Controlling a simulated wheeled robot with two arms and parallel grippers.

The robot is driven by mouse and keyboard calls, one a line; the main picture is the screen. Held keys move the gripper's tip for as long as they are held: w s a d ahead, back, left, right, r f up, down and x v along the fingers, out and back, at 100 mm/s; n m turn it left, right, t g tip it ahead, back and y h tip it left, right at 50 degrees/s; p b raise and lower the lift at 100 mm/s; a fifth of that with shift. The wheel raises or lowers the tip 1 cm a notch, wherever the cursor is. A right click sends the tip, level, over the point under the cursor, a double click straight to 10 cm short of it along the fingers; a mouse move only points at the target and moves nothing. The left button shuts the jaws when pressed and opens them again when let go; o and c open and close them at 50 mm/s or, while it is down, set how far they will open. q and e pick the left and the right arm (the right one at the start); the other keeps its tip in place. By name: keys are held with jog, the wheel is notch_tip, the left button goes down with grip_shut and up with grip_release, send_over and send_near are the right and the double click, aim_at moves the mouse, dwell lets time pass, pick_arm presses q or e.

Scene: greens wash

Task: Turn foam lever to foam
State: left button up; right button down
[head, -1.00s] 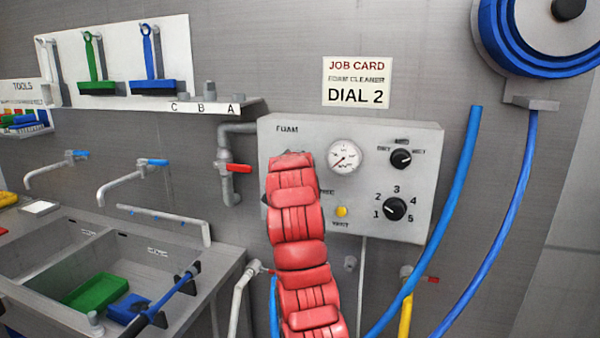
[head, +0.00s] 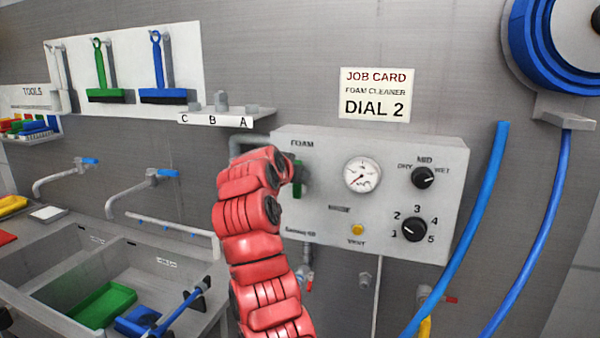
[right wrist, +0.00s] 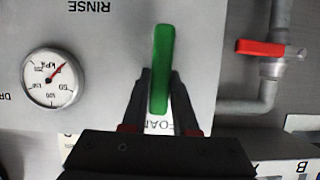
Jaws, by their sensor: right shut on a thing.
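The foam lever is a green handle (head: 298,178) on the left side of the grey foam panel (head: 390,195), partly behind my right arm in the head view. In the right wrist view, which is upside down, the lever (right wrist: 162,70) stands upright. My right gripper (right wrist: 158,100) is shut on its end at the FOAM label (right wrist: 160,126), which the fingers partly cover. The RINSE label (right wrist: 90,6) is off to the side, away from that end. The lever's pivot cannot be made out. My left gripper is not in view.
A red valve handle (right wrist: 262,48) on a grey pipe is beside the panel. The panel also has a gauge (head: 361,175), a DRY-MID-WET knob (head: 424,178), a numbered dial (head: 414,229) and a yellow VENT button (head: 357,230). A sink (head: 60,275) lies lower left.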

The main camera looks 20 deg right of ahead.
jog(key=shift+r, duration=0.1)
dwell(0.3)
jog(key=c, duration=0.7)
grip_release()
jog(key=shift+w, duration=0.15)
jog(key=shift+a, duration=0.1)
jog(key=b+v, duration=0.4)
jog(key=v, duration=1.3)
jog(key=shift+a, duration=0.3)
